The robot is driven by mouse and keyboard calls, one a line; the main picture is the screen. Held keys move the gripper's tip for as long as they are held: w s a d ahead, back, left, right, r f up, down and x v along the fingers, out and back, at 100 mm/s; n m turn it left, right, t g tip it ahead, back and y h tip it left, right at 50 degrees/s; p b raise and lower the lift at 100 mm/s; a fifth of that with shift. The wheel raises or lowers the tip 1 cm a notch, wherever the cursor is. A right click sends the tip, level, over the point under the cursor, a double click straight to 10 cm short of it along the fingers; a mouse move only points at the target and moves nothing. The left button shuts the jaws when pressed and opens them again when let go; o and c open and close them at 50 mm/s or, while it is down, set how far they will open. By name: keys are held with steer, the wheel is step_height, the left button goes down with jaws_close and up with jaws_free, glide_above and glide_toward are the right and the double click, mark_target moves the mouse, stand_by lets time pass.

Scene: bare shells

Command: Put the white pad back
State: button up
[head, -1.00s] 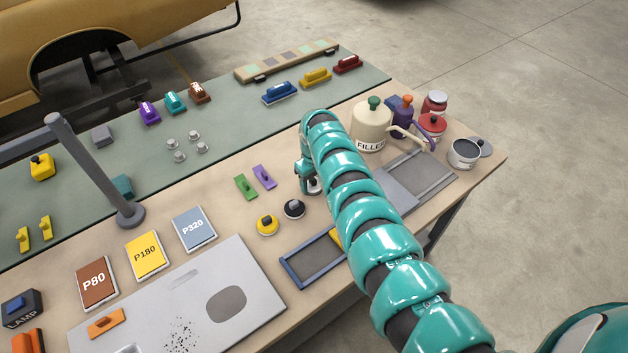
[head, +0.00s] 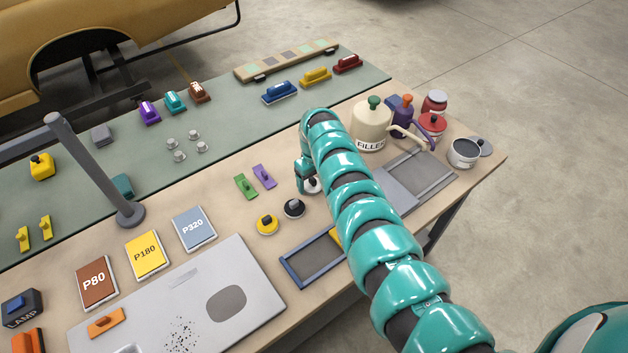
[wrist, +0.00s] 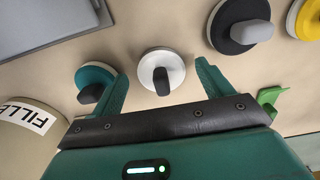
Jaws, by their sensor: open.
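The white pad (wrist: 176,62) is a round disc with a dark upright grip. It lies flat on the tan bench top. In the head view the white pad (head: 313,189) shows only partly, beside my gripper. My gripper (wrist: 160,72) is open, with one teal finger on each side of the white pad in the wrist view. It holds nothing, and no finger visibly touches the pad. In the head view my gripper (head: 308,181) is partly hidden by my arm.
A black pad (head: 293,209) and a yellow pad (head: 267,225) lie in a row with the white one. A teal pad (wrist: 93,78) sits by the left finger in the wrist view. Green (head: 245,187) and purple (head: 264,176) blocks and the filler can (head: 369,127) are near.

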mark_target(314, 180)
steer(key=shift+w+r, duration=0.1)
steer(key=shift+r, duration=0.45)
step_height(314, 180, up, 11)
steer(key=b, duration=0.1)
steer(key=shift+f+b, duration=0.2)
steer(key=shift+b, duration=0.15)
steer(key=shift+f, duration=0.1)
